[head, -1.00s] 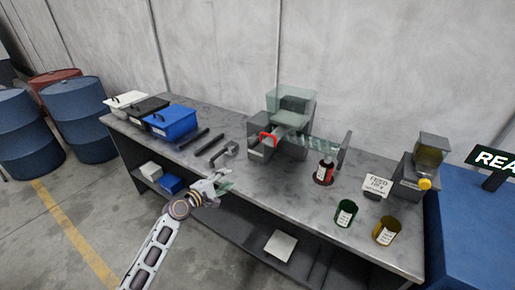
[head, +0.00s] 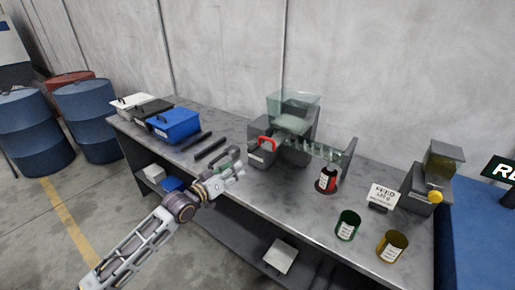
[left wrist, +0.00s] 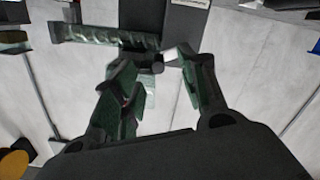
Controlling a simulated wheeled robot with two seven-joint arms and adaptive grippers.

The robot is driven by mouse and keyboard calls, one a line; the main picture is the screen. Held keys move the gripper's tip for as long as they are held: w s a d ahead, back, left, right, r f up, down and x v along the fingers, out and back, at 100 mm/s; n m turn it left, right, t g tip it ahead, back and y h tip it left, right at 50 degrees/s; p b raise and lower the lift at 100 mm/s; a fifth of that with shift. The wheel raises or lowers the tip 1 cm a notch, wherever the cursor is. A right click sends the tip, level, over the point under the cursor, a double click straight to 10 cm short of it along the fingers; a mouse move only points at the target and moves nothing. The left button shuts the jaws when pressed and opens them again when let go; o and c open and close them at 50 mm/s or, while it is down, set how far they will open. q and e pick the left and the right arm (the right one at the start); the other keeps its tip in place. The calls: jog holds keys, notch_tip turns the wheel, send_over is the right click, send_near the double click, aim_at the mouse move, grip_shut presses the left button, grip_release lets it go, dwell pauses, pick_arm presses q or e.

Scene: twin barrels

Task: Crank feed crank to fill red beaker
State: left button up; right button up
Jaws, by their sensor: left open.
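The screw feeder (head: 291,125) stands on the bench with a clear hopper (head: 293,103) on top. A red crank handle (head: 266,143) is on its left side. Its clear screw trough (head: 318,149) runs right, above the red beaker (head: 327,180), which stands upright; its contents cannot be told. My left gripper (head: 236,171) is open and empty over the bench's front edge, left of and below the crank, apart from it. In the left wrist view its two fingers (left wrist: 168,60) are spread, with the screw trough (left wrist: 105,35) beyond. My right gripper is not in view.
A green beaker (head: 347,225) and an amber beaker (head: 393,245) stand at the front right, near a feed sign (head: 383,196) and a second dispenser (head: 434,175). Dark bars (head: 210,147) and a blue bin (head: 174,124) lie left. A grey bracket is partly behind my gripper.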

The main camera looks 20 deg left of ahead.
aim_at(248, 151)
pick_arm(q)
jog(key=w+d+m, duration=0.1)
jog(key=w+m, duration=0.1)
jog(key=w, duration=0.1)
jog(key=w+d+r+m, duration=0.1)
jog(key=w+m, duration=0.1)
jog(key=w, duration=0.1)
jog(key=w+d+r+m+t, duration=0.1)
jog(key=w+m, duration=0.1)
jog(key=w, duration=0.1)
jog(key=shift+p, duration=0.35)
jog(key=shift+x, duration=1)
jog(key=shift+w+d, duration=0.25)
jog(key=shift+w, duration=0.25)
jog(key=shift+w+d, duration=0.15)
jog(key=shift+w, duration=0.25)
jog(key=shift+w+d, duration=0.1)
jog(key=shift+w, duration=0.1)
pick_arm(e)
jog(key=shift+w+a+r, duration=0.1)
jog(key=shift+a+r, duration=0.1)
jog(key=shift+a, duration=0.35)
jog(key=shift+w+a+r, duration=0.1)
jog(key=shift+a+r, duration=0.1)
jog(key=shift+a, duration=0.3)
